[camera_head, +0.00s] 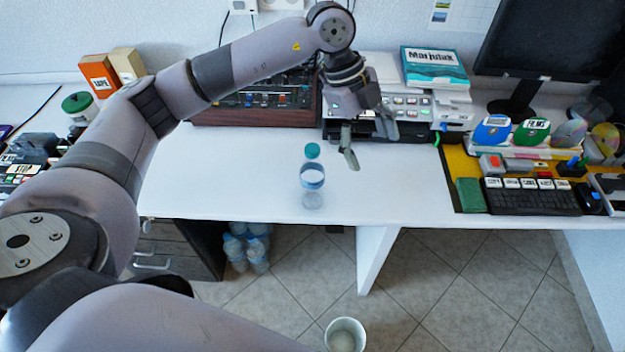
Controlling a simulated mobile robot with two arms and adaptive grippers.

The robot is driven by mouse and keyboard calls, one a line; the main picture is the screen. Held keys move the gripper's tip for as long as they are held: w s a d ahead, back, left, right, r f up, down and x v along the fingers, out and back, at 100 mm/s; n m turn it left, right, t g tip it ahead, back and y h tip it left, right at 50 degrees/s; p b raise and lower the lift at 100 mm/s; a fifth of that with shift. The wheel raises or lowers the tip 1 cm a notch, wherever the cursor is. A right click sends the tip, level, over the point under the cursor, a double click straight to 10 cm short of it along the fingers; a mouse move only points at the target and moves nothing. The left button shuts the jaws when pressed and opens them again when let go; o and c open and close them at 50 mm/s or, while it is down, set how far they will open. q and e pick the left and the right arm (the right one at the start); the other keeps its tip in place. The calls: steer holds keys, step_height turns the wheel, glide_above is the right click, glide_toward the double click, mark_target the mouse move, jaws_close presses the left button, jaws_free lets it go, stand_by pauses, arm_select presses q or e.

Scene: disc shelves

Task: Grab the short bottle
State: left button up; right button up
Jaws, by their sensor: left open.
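A short clear plastic bottle (312,178) with a teal cap and a blue-and-white label stands upright on the white desk, near its front edge. My left gripper (370,148) hangs above the desk, to the right of the bottle and a little behind it. Its fingers are spread apart with nothing between them, and it does not touch the bottle. My right gripper is not in view.
The white desk (230,180) is clear around the bottle. A mixer-like device (262,98) and stacked machines stand behind. A keyboard (530,197) and disc holders are at right. Bottles (248,245) stand under the desk; a white bin (345,335) is on the floor.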

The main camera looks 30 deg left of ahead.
mark_target(314, 146)
arm_select(q)
steer(key=w+a+r+n+y, duration=0.25)
steer(key=a+n+y, duration=0.2)
steer(key=a, duration=0.85)
steer(key=shift+m+y, duration=0.25)
steer(key=f+p, duration=0.1)
steer(key=f, duration=0.3)
steer(key=f+p, duration=0.1)
steer(key=f, duration=0.3)
steer(key=f+p, duration=0.1)
steer(key=f, duration=0.3)
steer(key=shift+s+d, duration=0.25)
steer(key=shift+s, duration=0.15)
steer(key=f, duration=0.1)
steer(key=f+p, duration=0.1)
steer(key=f, duration=0.1)
steer(key=f+p, duration=0.1)
steer(key=shift+s+a+f, duration=0.1)
steer(key=shift+s+f, duration=0.25)
steer(key=shift+f, duration=0.3)
steer(key=shift+c, duration=0.5)
steer(key=c, duration=0.8)
